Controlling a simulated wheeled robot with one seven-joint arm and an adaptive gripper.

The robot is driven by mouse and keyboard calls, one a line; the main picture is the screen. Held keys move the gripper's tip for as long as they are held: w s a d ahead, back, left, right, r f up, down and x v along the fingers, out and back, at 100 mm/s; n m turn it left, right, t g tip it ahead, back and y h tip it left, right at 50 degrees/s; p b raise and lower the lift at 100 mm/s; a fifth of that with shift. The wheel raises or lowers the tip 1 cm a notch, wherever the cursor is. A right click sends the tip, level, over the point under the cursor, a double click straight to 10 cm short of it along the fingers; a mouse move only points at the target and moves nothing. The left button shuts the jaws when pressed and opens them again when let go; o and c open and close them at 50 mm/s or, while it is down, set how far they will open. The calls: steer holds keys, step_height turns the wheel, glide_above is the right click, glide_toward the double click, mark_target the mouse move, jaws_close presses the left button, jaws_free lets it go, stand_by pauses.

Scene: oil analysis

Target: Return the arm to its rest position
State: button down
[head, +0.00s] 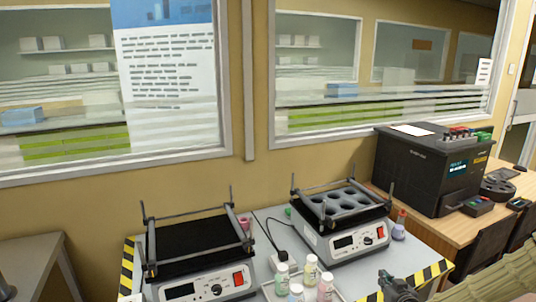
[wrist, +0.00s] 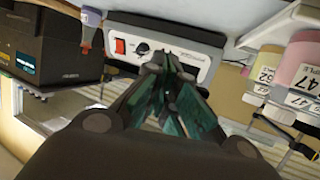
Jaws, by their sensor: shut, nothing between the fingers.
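Behind the fingertips in that view is the front panel of a shaker (wrist: 185,58) with a red switch. In the head view this right shaker (head: 350,238) stands back and left of my gripper, its round-holed rack empty.
Several small sample bottles (head: 325,287) stand on the bench left of my gripper; labelled ones (wrist: 293,70) show at right in the wrist view. A left shaker (head: 200,275), a flask (head: 399,226) and a black analyser (head: 430,172) stand nearby. Black-yellow tape (head: 436,270) marks the bench edge.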

steer(key=s+a+f+g+y+b, duration=0.15)
steer(key=s+a+f+g, duration=0.25)
steer(key=s+a+f, duration=0.45)
steer(key=s+a+f+g+b, duration=0.25)
steer(key=s+a+f, duration=0.35)
steer(key=s+f, duration=0.6)
steer(key=s+f+g+h+b, duration=0.1)
steer(key=s+f+g, duration=0.2)
steer(key=s, duration=1)
steer(key=s+a+f+g, duration=0.1)
steer(key=s+f+g, duration=0.3)
steer(key=s, duration=0.9)
steer(key=shift+f+m+g+h+b, duration=0.15)
steer(key=shift+m+g+h+b, duration=0.2)
steer(key=shift+m+b, duration=0.05)
